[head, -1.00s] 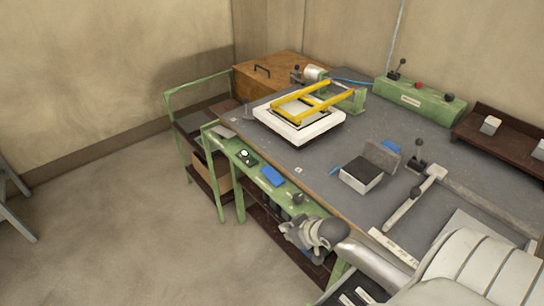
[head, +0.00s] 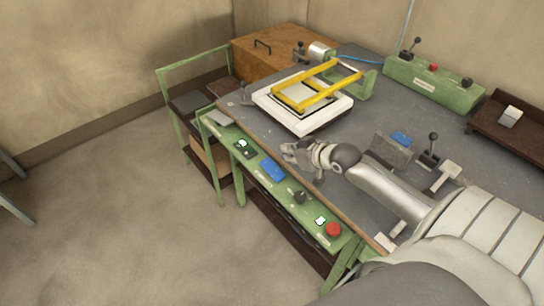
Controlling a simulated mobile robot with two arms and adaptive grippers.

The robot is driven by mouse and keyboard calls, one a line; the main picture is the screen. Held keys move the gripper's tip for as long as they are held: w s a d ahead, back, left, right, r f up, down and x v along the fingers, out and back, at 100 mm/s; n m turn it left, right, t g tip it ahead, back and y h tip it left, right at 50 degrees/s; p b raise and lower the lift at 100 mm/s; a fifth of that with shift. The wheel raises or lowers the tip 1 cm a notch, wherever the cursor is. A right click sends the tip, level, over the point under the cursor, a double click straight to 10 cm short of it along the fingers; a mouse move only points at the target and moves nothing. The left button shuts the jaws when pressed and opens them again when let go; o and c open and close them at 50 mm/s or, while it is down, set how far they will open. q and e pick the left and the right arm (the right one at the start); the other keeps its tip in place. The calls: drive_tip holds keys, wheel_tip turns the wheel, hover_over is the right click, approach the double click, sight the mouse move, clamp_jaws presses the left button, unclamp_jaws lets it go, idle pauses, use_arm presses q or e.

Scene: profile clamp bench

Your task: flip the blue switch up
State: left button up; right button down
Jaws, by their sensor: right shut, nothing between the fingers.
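The blue switch (head: 272,170) is a wide blue rocker on the green front panel (head: 262,178) along the bench edge. Its tilt is too small to read. My right gripper (head: 287,150) is shut and empty. In the picture it appears just above and right of the blue switch, over the bench edge, apart from the switch. Its arm comes in from the lower right. My left gripper is not in view.
The panel also carries a white light (head: 243,143), a black knob (head: 300,196), another light (head: 320,221) and a red button (head: 333,230). A white frame with yellow bars (head: 318,101) sits behind my gripper. Open floor (head: 120,220) lies left.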

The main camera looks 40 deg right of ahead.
hover_over(272, 165)
drive_tip(key=s, duration=0.3)
wheel_tip(272, 165, down, 4)
drive_tip(key=p+x, duration=0.1)
drive_tip(key=x, duration=0.2)
drive_tip(key=shift+w+d+f, duration=0.15)
drive_tip(key=shift+w+f, duration=0.05)
wheel_tip(272, 165, down, 2)
drive_tip(key=shift+w+f, duration=0.1)
drive_tip(key=shift+f, duration=0.65)
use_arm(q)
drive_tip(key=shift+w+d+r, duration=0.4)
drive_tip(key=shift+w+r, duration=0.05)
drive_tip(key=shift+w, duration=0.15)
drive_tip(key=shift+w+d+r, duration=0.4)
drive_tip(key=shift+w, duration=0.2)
use_arm(e)
drive_tip(key=shift+w, duration=0.1)
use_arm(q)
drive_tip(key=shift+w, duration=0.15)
